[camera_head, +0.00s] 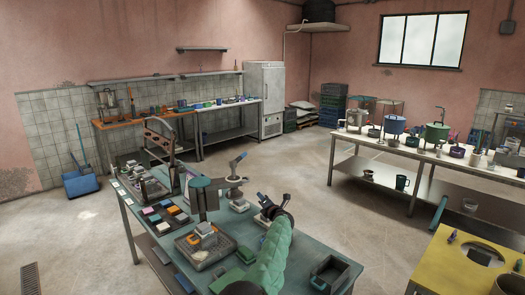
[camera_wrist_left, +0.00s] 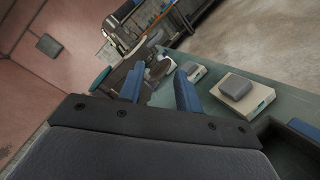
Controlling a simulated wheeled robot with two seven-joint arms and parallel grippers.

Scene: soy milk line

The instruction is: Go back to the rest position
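My left gripper (camera_head: 272,203) is above the right part of the green worktable (camera_head: 312,252) in the head view. A green-sleeved arm reaches it from the bottom of the picture. In the left wrist view, the two blue fingers of the left gripper (camera_wrist_left: 160,88) stand apart with nothing held between them. My right gripper is in neither view.
In the left wrist view, a pale box with a grey top (camera_wrist_left: 236,91) lies beside the fingers. Bare floor lies right of the table.

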